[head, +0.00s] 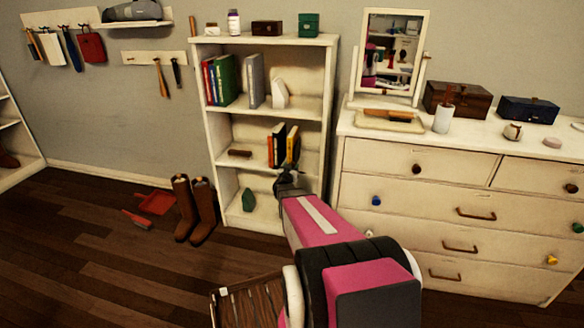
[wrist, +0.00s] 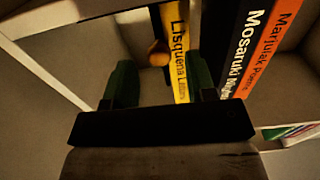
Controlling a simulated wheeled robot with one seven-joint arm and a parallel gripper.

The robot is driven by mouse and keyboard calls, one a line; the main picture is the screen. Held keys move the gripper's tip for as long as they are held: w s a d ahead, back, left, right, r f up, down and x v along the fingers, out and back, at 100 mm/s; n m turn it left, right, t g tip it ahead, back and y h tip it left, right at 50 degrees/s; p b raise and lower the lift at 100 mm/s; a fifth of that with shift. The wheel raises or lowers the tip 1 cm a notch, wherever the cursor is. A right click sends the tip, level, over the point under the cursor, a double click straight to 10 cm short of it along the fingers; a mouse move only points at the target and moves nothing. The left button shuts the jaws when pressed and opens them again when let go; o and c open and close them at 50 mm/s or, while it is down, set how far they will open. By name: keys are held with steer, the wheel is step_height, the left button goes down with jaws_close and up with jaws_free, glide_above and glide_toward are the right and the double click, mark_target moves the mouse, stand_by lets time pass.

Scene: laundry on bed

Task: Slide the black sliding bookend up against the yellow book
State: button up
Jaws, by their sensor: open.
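The yellow book (wrist: 179,60) stands upright in the wrist view, its spine seen between my fingers. My gripper (wrist: 160,85) is open, with a dark green finger on each side and nothing clearly held. A thin dark strip (wrist: 155,22) and a round orange-brown knob (wrist: 158,53) lie just left of the yellow book in the wrist view. They may belong to the black sliding bookend, but I cannot tell; most of it is hidden.
A black book (wrist: 241,45) and an orange book (wrist: 270,45) stand right of the yellow one. The white bookcase (head: 327,120) encloses the shelf. A small brown object (head: 240,153) lies farther left. The dresser (head: 400,190) is close on the right; boots (head: 183,205) stand left.

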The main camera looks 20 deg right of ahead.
steer(key=shift+w+d, duration=0.45)
steer(key=shift+w, duration=0.15)
jaws_close()
steer(key=shift+w+a, duration=0.15)
steer(key=shift+a, duration=0.05)
jaws_free()
steer(key=v, duration=1)
steer(key=shift+s+a, duration=0.25)
steer(key=shift+s, duration=0.1)
